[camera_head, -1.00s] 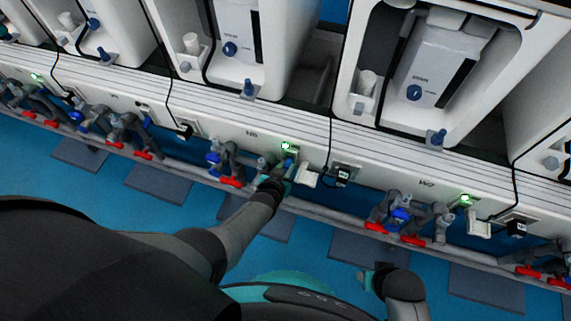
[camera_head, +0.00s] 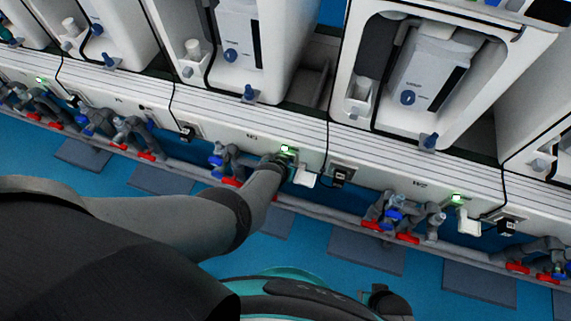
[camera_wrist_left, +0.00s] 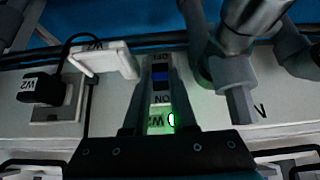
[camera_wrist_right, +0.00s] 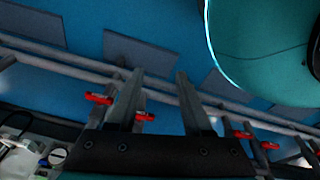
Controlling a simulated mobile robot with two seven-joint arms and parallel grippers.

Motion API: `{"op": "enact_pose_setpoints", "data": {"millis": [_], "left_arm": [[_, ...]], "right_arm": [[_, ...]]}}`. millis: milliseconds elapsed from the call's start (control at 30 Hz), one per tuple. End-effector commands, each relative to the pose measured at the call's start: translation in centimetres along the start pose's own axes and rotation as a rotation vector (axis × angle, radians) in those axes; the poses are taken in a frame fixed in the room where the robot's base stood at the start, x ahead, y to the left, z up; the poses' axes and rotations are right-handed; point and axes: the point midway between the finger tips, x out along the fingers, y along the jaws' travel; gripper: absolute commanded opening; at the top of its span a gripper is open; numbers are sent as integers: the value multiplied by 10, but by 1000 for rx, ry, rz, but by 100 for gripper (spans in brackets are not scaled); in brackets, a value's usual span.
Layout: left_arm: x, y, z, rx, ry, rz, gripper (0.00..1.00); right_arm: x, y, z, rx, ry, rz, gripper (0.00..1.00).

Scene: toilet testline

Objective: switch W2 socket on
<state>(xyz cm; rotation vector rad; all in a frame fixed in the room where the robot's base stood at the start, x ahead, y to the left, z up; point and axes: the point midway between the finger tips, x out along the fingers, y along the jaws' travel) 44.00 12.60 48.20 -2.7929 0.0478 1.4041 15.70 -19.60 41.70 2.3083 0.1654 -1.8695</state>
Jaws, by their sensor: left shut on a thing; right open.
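The W2 socket switch (camera_wrist_left: 160,82) is a small blue rocker between OFF and ON markings in the left wrist view. A lit green lamp (camera_wrist_left: 172,119) and an upside-down W2 label lie at its ON end. My left gripper (camera_wrist_left: 160,58) has a finger on either side of the switch and is shut on it. In the head view my left wrist hides the switch, and the green lamp (camera_head: 285,149) shows just above it. My right gripper (camera_wrist_left: 160,58) is not in this left wrist view; the right wrist view shows my right gripper (camera_wrist_right: 157,78) open and empty.
A white box (camera_wrist_left: 105,62) and a black plug (camera_wrist_left: 40,88) marked W2 sit beside the switch. Grey pipes (camera_wrist_left: 235,75) stand close on its other side. Red-handled valves (camera_wrist_right: 98,98) line the pipes. The blue floor (camera_head: 120,205) has dark grey panels.

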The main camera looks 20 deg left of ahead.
Motion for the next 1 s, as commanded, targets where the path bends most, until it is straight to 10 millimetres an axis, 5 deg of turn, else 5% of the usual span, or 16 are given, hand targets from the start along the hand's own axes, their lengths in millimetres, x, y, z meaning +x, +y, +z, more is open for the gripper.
{"op": "enact_pose_setpoints", "data": {"millis": [933, 967, 1000], "left_arm": [[0, 1, 0, 0, -65, 3, 0], [0, 1, 0, 0, -65, 3, 28], [0, 1, 0, 0, -65, 3, 33]], "right_arm": [[3, 3, 12, -1, -9, 3, 50], [3, 3, 12, -1, -9, 3, 50], [3, 3, 11, -1, -9, 3, 50]]}}
